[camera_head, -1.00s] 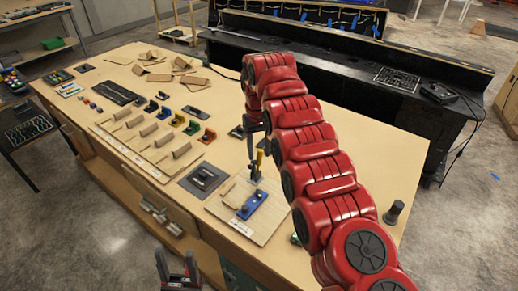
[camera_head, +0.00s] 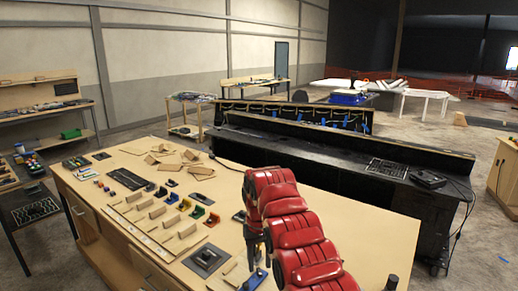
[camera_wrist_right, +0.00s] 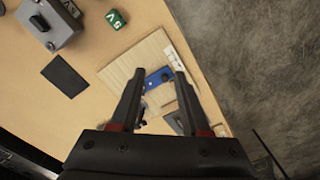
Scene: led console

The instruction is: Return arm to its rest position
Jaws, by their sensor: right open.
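My red right arm (camera_head: 296,235) reaches over the wooden workbench (camera_head: 330,190) in the head view. My right gripper (camera_head: 262,257) points down at the bench, partly hidden by the arm. In the right wrist view the right gripper (camera_wrist_right: 159,74) is open, with its two dark fingers apart and nothing held between them. Beyond and below the fingertips lies a blue part (camera_wrist_right: 158,77) on a light wooden board (camera_wrist_right: 125,72). The blue part also shows at the bottom of the head view (camera_head: 256,279). My left gripper is out of view.
A dark square plate (camera_head: 207,258) and a row of coloured pieces (camera_head: 185,204) lie left of the arm. Loose wooden pieces (camera_head: 165,150) lie at the bench's far end. A black console (camera_head: 335,160) stands behind. A green block (camera_wrist_right: 116,18) shows in the wrist view.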

